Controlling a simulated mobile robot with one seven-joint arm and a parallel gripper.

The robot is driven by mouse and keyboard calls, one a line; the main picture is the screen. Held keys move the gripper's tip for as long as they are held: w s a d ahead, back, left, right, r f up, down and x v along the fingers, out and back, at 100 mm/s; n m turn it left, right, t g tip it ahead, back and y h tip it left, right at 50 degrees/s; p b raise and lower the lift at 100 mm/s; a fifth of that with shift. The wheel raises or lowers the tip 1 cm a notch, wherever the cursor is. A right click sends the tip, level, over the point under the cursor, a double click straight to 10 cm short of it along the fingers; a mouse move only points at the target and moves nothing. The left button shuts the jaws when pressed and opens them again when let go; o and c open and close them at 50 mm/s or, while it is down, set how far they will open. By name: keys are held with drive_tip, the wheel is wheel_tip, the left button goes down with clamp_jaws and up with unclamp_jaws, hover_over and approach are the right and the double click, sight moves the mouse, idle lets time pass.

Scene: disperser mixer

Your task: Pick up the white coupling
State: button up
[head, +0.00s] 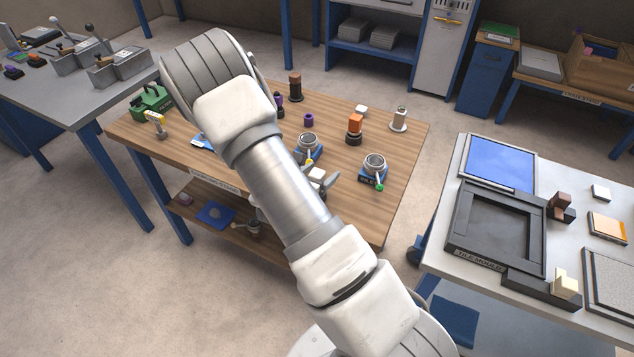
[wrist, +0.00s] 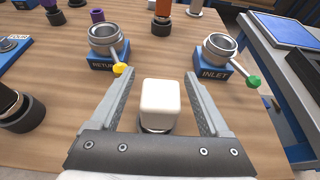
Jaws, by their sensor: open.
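The white coupling (wrist: 160,103) has a rounded, block-like white top over a dark and metallic round base. In the wrist view it stands upright on the wooden bench between the two fingers of my gripper (wrist: 159,78). The fingers are open, with a gap visible on both sides of the coupling. Its lower part is partly hidden behind the gripper's palm. In the head view its white top (head: 317,174) shows beside my arm, which hides much of the gripper.
The RETURN socket (wrist: 105,42) with a yellow-tipped lever and the INLET socket (wrist: 220,47) with a green-tipped lever stand just beyond the fingers. An orange-topped part (head: 355,125) stands behind them. A dark round part (wrist: 20,110) is at the left. A grey table (head: 460,215) is at the right.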

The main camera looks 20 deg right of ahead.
drive_tip(key=shift+w+d+f, duration=0.1)
drive_tip(key=shift+d+f, duration=0.05)
drive_tip(key=shift+d, duration=0.05)
clamp_jaws()
idle(0.3)
drive_tip(key=shift+r, duration=0.55)
drive_tip(key=s+d+r+p, duration=0.2)
drive_tip(key=s+r+p, duration=0.1)
drive_tip(key=s+r, duration=0.6)
drive_tip(key=shift+s+d+r, duration=0.15)
drive_tip(key=shift+d+r, duration=0.1)
drive_tip(key=shift+r, duration=0.05)
